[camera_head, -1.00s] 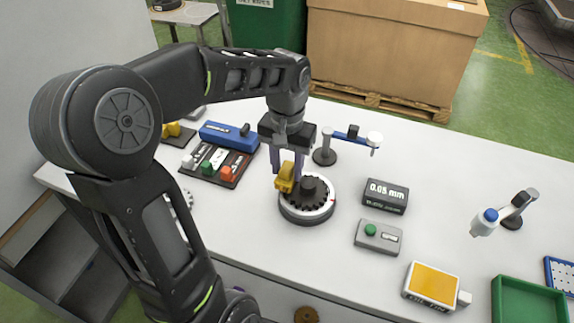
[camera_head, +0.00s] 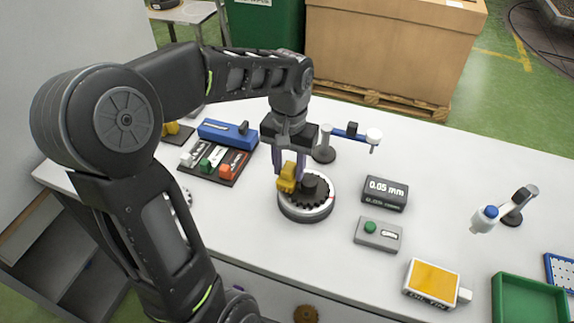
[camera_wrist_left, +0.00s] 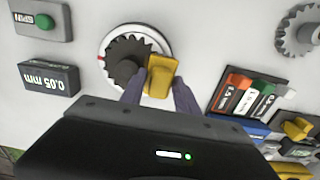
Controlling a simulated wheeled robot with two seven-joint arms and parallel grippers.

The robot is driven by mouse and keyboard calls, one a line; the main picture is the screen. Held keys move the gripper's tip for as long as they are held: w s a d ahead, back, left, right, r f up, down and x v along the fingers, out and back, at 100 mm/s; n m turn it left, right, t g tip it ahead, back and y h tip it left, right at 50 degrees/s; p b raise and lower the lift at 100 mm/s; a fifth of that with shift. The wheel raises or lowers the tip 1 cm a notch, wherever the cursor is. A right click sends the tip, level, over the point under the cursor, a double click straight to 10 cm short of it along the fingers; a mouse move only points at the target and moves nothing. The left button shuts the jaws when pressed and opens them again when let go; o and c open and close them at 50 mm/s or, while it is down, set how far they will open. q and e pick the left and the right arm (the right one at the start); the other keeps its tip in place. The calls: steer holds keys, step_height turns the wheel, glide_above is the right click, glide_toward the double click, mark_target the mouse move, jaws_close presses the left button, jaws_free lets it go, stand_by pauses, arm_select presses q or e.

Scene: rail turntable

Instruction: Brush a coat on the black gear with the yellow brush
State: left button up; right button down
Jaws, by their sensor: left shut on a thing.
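The black gear (camera_head: 312,200) lies flat on a round white-topped turntable (camera_head: 305,214), with a dark hub at its middle. It also shows in the wrist view (camera_wrist_left: 128,50). My left gripper (camera_head: 287,170) is shut on the yellow brush (camera_head: 287,179) and holds it at the gear's left edge in the head view. In the wrist view the brush (camera_wrist_left: 160,76) overlaps the gear's right edge, between the two fingers. Its bristle end is hidden, so I cannot tell whether it touches the gear. My right gripper is not in view.
A stand with a blue arm (camera_head: 350,134) is behind the turntable. A dark "0.05 mm" block (camera_head: 385,193) and a grey box with a green button (camera_head: 378,234) are to its right. A tray of coloured pieces (camera_head: 217,166) is to its left. A green tray (camera_head: 530,305) is at front right.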

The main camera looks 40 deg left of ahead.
arm_select(q)
steer(key=shift+a, duration=0.35)
stand_by(3.6)
steer(key=shift+d, duration=0.45)
stand_by(0.5)
steer(key=shift+a, duration=0.45)
steer(key=shift+r, duration=0.1)
step_height(320, 180, up, 7)
steer(key=p, duration=0.6)
steer(key=shift+s, duration=0.1)
stand_by(0.9)
